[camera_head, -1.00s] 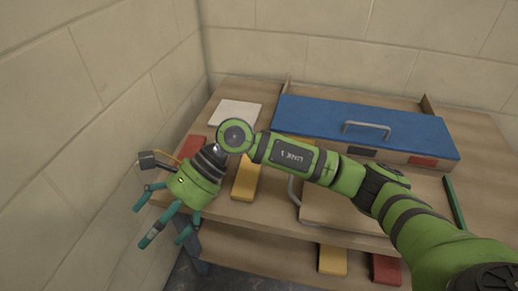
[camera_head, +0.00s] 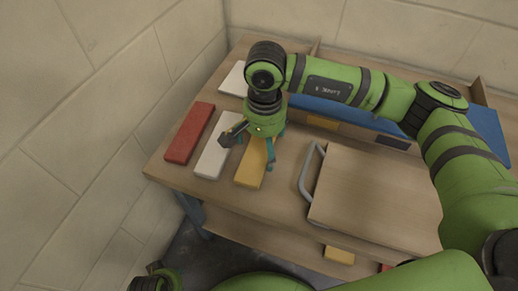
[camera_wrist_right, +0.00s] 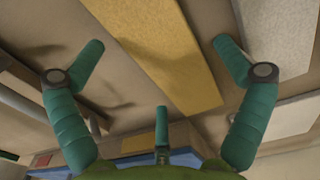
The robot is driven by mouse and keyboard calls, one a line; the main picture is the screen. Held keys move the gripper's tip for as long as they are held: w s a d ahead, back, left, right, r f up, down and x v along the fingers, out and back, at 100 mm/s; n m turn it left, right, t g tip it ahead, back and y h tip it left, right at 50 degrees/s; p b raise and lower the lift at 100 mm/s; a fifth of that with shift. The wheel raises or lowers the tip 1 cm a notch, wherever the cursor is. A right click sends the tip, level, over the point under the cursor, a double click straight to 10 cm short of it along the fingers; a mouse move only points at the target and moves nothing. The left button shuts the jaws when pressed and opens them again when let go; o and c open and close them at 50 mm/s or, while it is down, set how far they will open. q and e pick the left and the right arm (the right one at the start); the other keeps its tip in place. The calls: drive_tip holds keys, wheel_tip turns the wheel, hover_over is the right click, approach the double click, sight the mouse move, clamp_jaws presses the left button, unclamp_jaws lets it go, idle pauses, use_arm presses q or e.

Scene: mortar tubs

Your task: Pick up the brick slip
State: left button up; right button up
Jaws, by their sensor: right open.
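Three brick slips lie side by side at the table's left: a red slip (camera_head: 189,133), a white slip (camera_head: 213,157) and a yellow slip (camera_head: 249,168). My right gripper (camera_head: 263,152) is open over the yellow slip, pointing down, and hides its far end. In the right wrist view, the yellow slip (camera_wrist_right: 163,51) runs diagonally between the spread teal fingers of the right gripper (camera_wrist_right: 160,73), with the white slip (camera_wrist_right: 279,42) to the right. The fingers look empty; contact with the yellow slip cannot be told. No left gripper fingers show.
A wooden panel with a metal handle (camera_head: 309,174) lies right of the slips. Behind it is a blue lid (camera_head: 345,113), partly covered by my right arm. A pale slab (camera_head: 234,79) lies at the back left. More slips (camera_head: 339,255) sit on the lower shelf.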

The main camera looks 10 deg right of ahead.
drive_tip(key=shift+f, duration=0.4)
drive_tip(key=c, duration=1.5)
drive_tip(key=shift+r, duration=0.15)
